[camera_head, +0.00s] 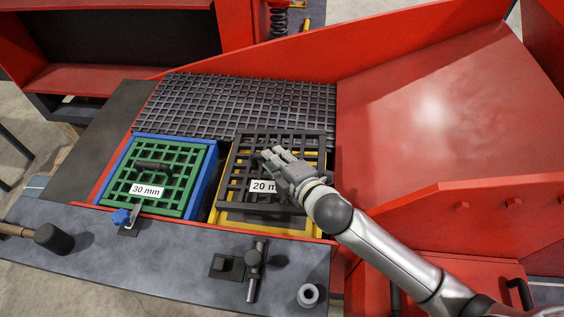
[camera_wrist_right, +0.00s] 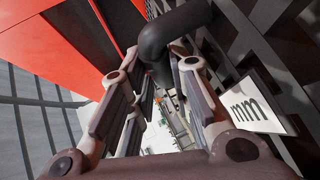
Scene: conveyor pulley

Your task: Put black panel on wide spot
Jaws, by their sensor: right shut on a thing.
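The black panel (camera_head: 236,182) is a grid with a white "20 mm" label. It lies over the yellow frame (camera_head: 272,223), slightly offset toward the back, so yellow shows along the front; I cannot tell whether it touches. My right gripper (camera_head: 274,160) is shut on the panel's handle and hides it in the head view. The wrist view shows the black handle (camera_wrist_right: 172,32) between the fingers (camera_wrist_right: 158,75) and the panel's label (camera_wrist_right: 254,108) on the right. Which place is the wide spot is not clear. My left gripper is not in view.
A green panel (camera_head: 173,204) marked "30 mm" sits in a blue frame (camera_head: 204,177) to the left. A wide dark grate (camera_head: 235,100) lies behind. The front ledge holds a mallet (camera_head: 54,238), a black tool (camera_head: 254,262) and a grey ring (camera_head: 308,295). A red chute (camera_head: 430,110) rises at right.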

